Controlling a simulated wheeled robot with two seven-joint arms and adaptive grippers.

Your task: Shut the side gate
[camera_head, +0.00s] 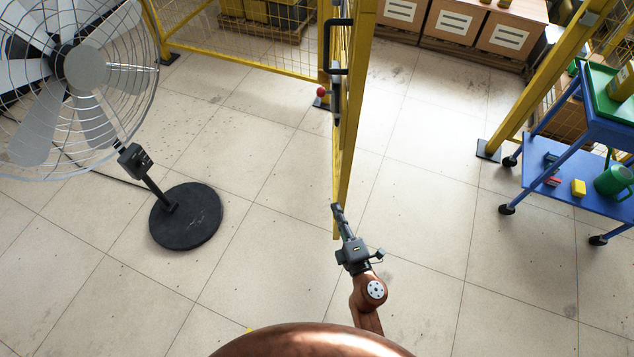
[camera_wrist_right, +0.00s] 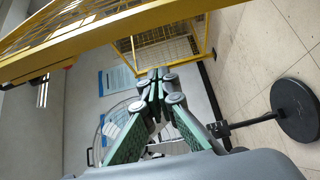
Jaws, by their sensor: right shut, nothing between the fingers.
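The yellow side gate (camera_head: 352,110) shows almost edge-on in the head view, a narrow upright strip in the middle. A black handle (camera_head: 328,48) is on its left side. Its far connection to the fence is hard to make out. My right gripper (camera_head: 337,209) is shut and empty, its tips by the gate's lower end. I cannot tell whether they touch it. In the right wrist view the closed green-and-grey fingers (camera_wrist_right: 157,76) point at the scene, with a yellow frame bar (camera_wrist_right: 120,35) crossing above them. My left gripper is not in view.
A large fan (camera_head: 185,215) on a round black base stands at the left. A blue cart (camera_head: 540,200) with green containers stands at the right, near a yellow post (camera_head: 535,90). Yellow mesh fence (camera_head: 235,55) and boxes (camera_head: 455,22) lie behind. The floor right of the gate is clear.

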